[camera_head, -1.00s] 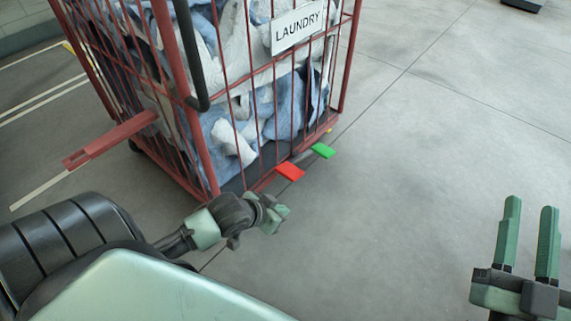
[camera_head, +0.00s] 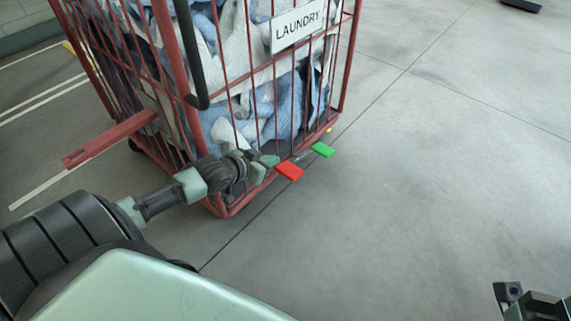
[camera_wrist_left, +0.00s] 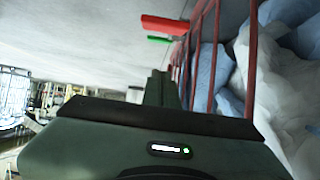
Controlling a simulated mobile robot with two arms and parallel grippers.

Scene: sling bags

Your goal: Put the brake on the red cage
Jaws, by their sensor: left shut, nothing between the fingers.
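The red cage (camera_head: 218,206) stands at the upper left in the head view, with a LAUNDRY sign (camera_head: 298,27) and blue and white cloth inside. A red pedal (camera_head: 289,171) and a green pedal (camera_head: 323,149) stick out low at its base. My left gripper (camera_head: 270,161) is shut and empty, just left of the red pedal and close to the cage bars. Contact cannot be told. Only part of my right gripper (camera_head: 530,303) shows at the lower right corner.
A red bar (camera_head: 110,139) juts out from the cage's left side. A dark handle (camera_head: 190,60) runs down the cage's near corner. The grey floor (camera_head: 430,180) to the right is clear. A dark object (camera_head: 522,4) lies at the top right edge.

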